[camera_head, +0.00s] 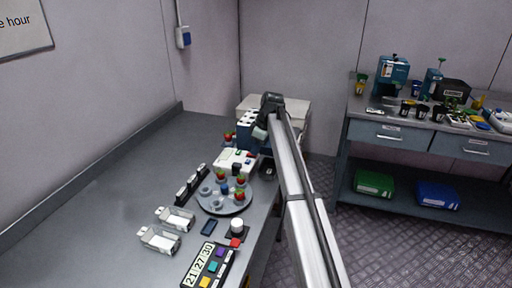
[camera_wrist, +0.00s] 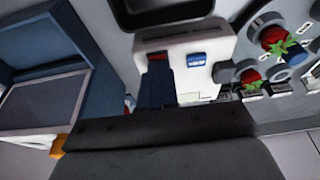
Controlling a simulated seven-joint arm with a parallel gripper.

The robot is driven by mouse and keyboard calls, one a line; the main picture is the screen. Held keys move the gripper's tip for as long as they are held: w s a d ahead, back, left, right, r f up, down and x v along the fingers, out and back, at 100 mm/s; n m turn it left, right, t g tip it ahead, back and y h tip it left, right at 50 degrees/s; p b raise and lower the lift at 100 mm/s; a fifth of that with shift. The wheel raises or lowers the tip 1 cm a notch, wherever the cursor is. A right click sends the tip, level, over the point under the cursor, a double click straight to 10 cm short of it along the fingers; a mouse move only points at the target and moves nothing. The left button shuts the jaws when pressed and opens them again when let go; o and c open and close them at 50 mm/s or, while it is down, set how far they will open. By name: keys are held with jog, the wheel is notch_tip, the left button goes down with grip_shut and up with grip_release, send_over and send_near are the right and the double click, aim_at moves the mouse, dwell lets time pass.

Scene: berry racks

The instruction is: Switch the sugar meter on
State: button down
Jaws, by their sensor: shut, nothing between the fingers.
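The likely sugar meter is a white box-shaped device (camera_head: 229,167), behind the round grey tray on the bench in the head view. In the wrist view this white device (camera_wrist: 207,88) fills the middle, with a small blue patch and a dark recess. My gripper (camera_wrist: 157,62) is shut and empty, its dark fingers pointing at the device's upper left part. A red patch shows right at the fingertips; I cannot tell if they touch it. The fingers hide part of the device. In the head view my arm's dark wrist is over the bench's far end, and the fingertips are not clear.
The round grey tray (camera_head: 211,208) holds cups with red berries. Near it are a dark rack (camera_head: 190,187), two clear boxes (camera_head: 160,239), a white cylinder (camera_head: 237,225) and a number panel (camera_head: 200,263). A blue-and-white box (camera_head: 250,120) stands behind. The bench's left side is clear.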

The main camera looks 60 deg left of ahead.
jog(key=shift+d+f, duration=0.1)
jog(key=shift+f, duration=0.15)
dwell(0.3)
jog(key=shift+s+a+r, duration=0.3)
jog(key=shift+s+a, duration=0.15)
jog(key=shift+a, duration=0.1)
jog(key=shift+r, duration=0.25)
jog(key=d+v, duration=0.1)
jog(key=v, duration=1.2)
jog(key=shift+w, duration=0.4)
